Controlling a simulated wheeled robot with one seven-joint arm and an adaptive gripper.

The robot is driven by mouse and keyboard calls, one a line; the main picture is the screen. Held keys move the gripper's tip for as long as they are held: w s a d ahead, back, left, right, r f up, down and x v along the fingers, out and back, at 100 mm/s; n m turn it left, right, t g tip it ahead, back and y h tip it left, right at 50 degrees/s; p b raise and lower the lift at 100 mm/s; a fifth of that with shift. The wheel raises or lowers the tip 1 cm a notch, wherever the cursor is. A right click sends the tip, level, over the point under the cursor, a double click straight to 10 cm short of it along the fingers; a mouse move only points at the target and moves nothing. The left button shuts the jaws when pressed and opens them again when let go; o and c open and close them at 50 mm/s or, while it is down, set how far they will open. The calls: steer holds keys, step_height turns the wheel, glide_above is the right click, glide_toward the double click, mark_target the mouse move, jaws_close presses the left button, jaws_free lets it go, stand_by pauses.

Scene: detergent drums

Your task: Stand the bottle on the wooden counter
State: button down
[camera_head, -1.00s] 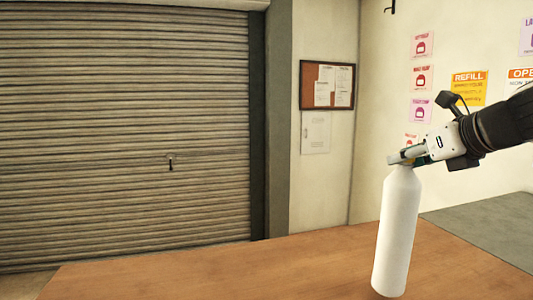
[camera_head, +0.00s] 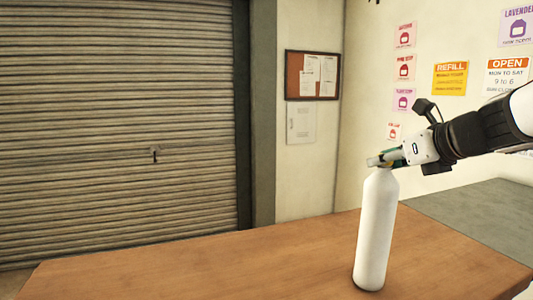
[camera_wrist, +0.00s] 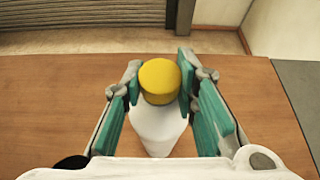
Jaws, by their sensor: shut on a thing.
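A white bottle (camera_head: 376,235) stands nearly upright at the right of the head view, over the wooden counter (camera_head: 200,265). Its base appears at the counter surface, but I cannot tell whether it touches. My gripper (camera_head: 386,160) comes from the right and is shut on the bottle's top. In the wrist view, my gripper (camera_wrist: 160,85) has its teal finger pads on either side of the bottle's yellow cap (camera_wrist: 159,80). The white shoulder of the bottle (camera_wrist: 158,130) shows below the cap, and the wooden counter (camera_wrist: 50,110) lies beneath.
A grey surface (camera_head: 475,220) adjoins the counter at the right. A roller shutter (camera_head: 120,130) and a wall with a notice board (camera_head: 313,75) and posters (camera_head: 450,78) stand behind. The counter left of the bottle is clear.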

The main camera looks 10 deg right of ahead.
steer(key=c, duration=1.3)
jaws_free()
steer(key=shift+f, duration=0.1)
